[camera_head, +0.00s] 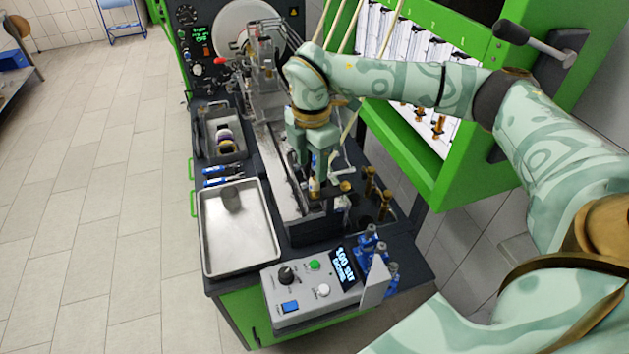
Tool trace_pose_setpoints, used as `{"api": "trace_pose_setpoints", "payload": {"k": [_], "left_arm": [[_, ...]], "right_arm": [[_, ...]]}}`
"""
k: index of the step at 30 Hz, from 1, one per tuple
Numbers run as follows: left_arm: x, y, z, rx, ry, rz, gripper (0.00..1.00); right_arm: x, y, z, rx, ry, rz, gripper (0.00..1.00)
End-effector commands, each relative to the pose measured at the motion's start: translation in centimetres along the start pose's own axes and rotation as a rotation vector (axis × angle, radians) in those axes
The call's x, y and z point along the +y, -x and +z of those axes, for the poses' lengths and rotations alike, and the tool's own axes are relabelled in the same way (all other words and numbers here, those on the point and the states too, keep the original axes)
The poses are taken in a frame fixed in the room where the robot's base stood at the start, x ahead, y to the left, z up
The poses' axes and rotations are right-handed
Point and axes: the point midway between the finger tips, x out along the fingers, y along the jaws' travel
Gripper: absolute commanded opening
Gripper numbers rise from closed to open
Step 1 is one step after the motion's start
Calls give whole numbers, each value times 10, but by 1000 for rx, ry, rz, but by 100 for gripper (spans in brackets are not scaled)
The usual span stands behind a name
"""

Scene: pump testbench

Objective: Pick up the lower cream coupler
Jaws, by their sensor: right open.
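My right gripper (316,178) reaches down over the right part of the bench, its fingers pointing down and apart. A small cream piece (314,187), which looks like the lower cream coupler, shows right at the fingertips, above a dark block on the bench. It is small and partly hidden by the fingers, so I cannot tell whether they touch it. My left gripper is not in view.
Brass fittings (385,198) stand close to the right of the gripper. A metal tray (240,240) holding a grey cylinder lies at the left. A grey control box (312,285) stands at the front edge, with blue parts (368,240) beside it. A green cabinet (440,185) rises behind.

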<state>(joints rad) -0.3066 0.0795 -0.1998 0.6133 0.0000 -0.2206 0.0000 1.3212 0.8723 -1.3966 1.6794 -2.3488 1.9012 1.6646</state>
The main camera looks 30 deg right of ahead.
Motion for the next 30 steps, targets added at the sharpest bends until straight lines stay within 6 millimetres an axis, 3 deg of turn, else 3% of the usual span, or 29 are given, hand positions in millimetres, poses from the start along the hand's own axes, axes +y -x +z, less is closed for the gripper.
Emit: {"api": "trace_pose_setpoints", "payload": {"k": [6,15,23,28,30], "left_arm": [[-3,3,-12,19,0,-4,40],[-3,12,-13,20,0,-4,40],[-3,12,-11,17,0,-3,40],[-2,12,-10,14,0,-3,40],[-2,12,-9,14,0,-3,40]], "right_arm": [[0,-18,2,0,-1,-1,47],[4,-61,12,0,0,-1,47],[4,-66,12,0,1,0,47],[4,-66,12,0,1,0,3],[4,-66,12,0,1,0,0]]}}
